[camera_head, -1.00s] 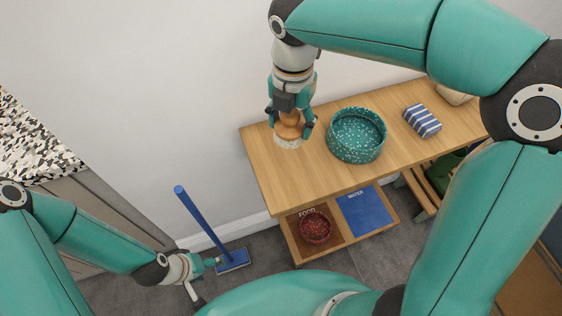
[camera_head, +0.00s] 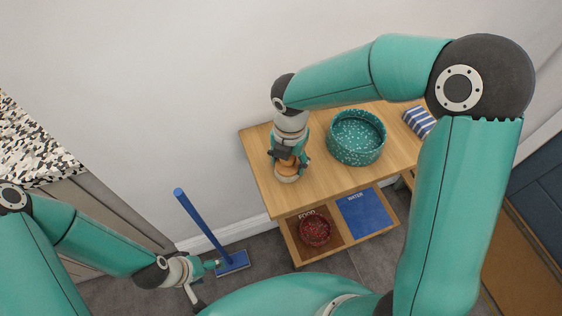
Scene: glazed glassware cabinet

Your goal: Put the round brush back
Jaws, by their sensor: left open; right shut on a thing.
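The round brush (camera_head: 287,176) has a wooden top and a pale bristle underside. It is upright at the left end of the wooden table (camera_head: 320,178). My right gripper (camera_head: 288,163) is shut on the brush from above; I cannot tell whether the bristles touch the tabletop. My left gripper (camera_head: 205,268) is open and low at the left, near the foot of a blue-handled broom (camera_head: 205,225). I cannot tell if it touches the broom.
A speckled teal bowl (camera_head: 357,137) stands right of the brush. A striped blue-and-white cloth (camera_head: 418,122) lies further right, partly behind my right arm. Below, a shelf holds a red bowl (camera_head: 315,230) and a blue mat (camera_head: 365,214). The tabletop's front is clear.

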